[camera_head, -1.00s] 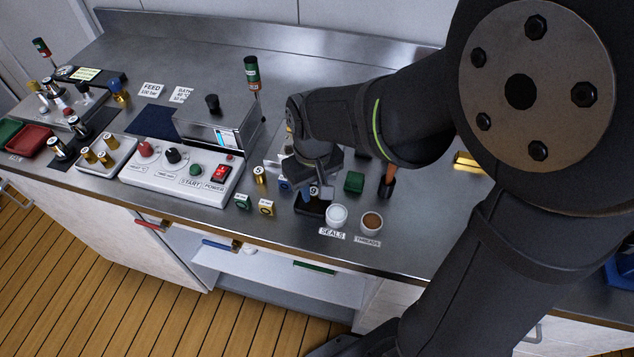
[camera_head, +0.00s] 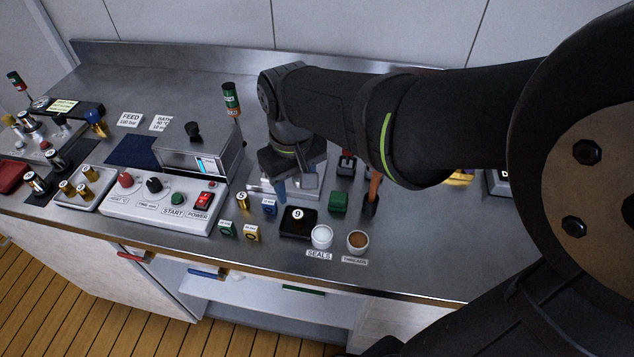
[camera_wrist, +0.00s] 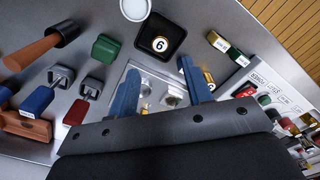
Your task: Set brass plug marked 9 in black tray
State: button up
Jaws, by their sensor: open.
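The brass plug marked 9 (camera_head: 297,214) stands in the black tray (camera_head: 296,235) near the front of the bench, its white numbered top facing up. In the wrist view the plug (camera_wrist: 160,44) shows inside the tray (camera_wrist: 177,30), its number upside down and reading like a 6. My gripper (camera_head: 295,188) is open and empty, behind the tray and apart from the plug. In the wrist view the blue fingers of my gripper (camera_wrist: 160,88) are spread, with a metal fixture between and beyond them. The plug's lower body is hidden in the tray.
A brass plug marked 5 (camera_head: 242,199) stands left of the tray. White cup (camera_head: 321,237) and brown-filled cup (camera_head: 357,241) stand to its right. A green block (camera_head: 338,203) and wooden-handled tool (camera_head: 372,190) are close by. The control box (camera_head: 165,196) is at left.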

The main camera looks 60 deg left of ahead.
aim_at(298, 214)
jog(key=shift+r, duration=1.75)
notch_tip(298, 214, down, 13)
jog(key=shift+r, duration=2.3)
